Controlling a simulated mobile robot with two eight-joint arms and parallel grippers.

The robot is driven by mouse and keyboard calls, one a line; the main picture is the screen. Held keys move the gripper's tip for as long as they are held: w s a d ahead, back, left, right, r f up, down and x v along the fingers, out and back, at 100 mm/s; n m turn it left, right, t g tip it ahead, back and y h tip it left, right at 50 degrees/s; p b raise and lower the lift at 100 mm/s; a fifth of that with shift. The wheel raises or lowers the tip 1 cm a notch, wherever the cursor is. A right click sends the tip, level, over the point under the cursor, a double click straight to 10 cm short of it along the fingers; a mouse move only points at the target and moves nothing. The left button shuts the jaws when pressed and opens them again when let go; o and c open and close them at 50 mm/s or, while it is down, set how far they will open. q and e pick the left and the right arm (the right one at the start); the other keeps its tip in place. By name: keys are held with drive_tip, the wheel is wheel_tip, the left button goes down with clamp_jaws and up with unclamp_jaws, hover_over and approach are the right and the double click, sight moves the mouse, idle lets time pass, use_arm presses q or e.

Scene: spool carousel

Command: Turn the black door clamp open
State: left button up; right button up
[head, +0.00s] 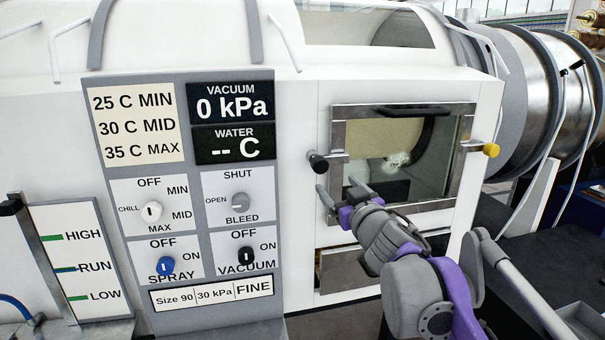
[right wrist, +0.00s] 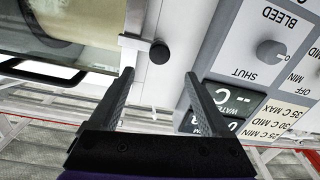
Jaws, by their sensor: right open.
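The black door clamp (head: 318,162) is a dark knob on a metal bracket at the left edge of the window door (head: 338,130). In the right wrist view the clamp knob (right wrist: 159,53) appears just beyond and between the fingertips. My right gripper (head: 338,188) is open and empty, in front of the door and a little below the clamp. Both its fingers also show apart in the right wrist view (right wrist: 158,76). I see no contact with the clamp. My left gripper is not in view.
A yellow-ended clamp (head: 491,150) sits at the door's right edge. A black handle (head: 415,110) runs along the door's top. A control panel (head: 187,90) with knobs stands left of the door. A lower metal-framed opening (head: 330,270) lies below it.

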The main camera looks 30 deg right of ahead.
sight(322, 168)
drive_tip(key=p+x, duration=0.1)
drive_tip(key=x, duration=0.9)
drive_tip(key=shift+w+d+p, duration=0.1)
drive_tip(key=shift+w+p, duration=0.2)
drive_tip(key=shift+w, duration=0.05)
drive_tip(key=shift+c, duration=0.3)
clamp_jaws()
